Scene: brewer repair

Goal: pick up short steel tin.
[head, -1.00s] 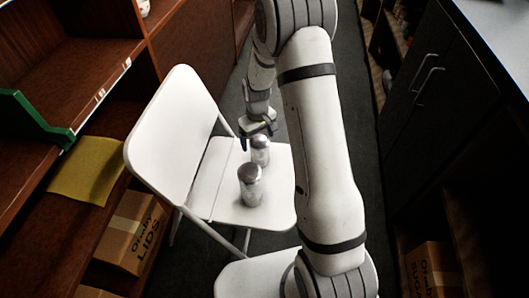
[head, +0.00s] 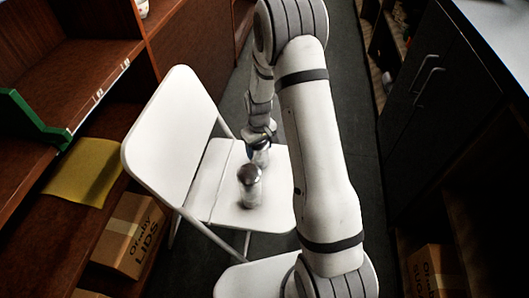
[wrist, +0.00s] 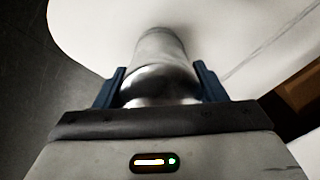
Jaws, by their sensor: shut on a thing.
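I cannot tell any gap between the held tin and the seat.
The white chair (head: 170,125) has its backrest to the left of the tins. A second white seat (head: 250,277) is in front. Brown shelves (head: 75,60) with a cardboard box (head: 128,236) line the left. Dark cabinets (head: 430,110) line the right, with dark floor between.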

